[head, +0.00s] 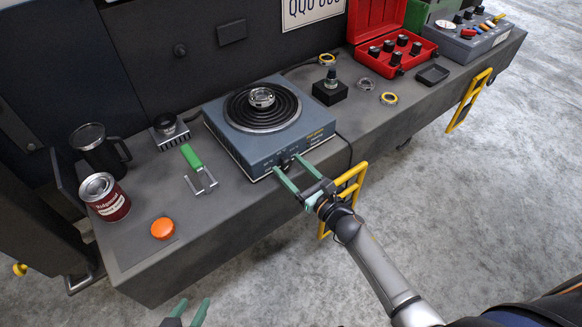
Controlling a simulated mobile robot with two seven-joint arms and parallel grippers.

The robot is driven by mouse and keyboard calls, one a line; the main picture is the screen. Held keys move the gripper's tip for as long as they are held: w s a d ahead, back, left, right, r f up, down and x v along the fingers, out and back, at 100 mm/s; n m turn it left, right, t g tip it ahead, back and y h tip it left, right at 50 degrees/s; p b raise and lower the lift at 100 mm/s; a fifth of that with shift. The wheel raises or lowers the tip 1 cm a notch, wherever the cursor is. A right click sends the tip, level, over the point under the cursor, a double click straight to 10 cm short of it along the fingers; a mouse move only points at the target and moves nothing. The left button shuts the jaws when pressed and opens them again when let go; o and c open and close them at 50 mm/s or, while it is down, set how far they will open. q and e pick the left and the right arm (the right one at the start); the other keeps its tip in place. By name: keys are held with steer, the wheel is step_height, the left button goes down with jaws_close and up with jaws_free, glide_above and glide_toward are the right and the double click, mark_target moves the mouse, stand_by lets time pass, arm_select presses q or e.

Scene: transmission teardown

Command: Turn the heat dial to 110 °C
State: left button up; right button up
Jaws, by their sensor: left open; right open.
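The hot plate (235,143) is a blue-grey box with a black coil on top, standing on the grey bench. Its heat dial (284,159) is a small dark knob on the front edge. The dial's markings are too small to read. My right gripper (288,164) is open, with its green fingertips at the front edge on either side of the dial. I cannot tell whether they touch it. My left gripper (194,301) is open and empty at the bottom edge, away from the bench.
A metal ring part (262,97) sits on the coil. Left of the plate are a green-handled tool (191,157), a black mug (99,150), a red can (104,197) and an orange button (163,229). A black block (330,91) and a red case (394,50) stand right.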

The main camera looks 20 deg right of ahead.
steer(key=shift+w, duration=0.15)
steer(key=shift+c, duration=0.2)
jaws_close()
stand_by(0.3)
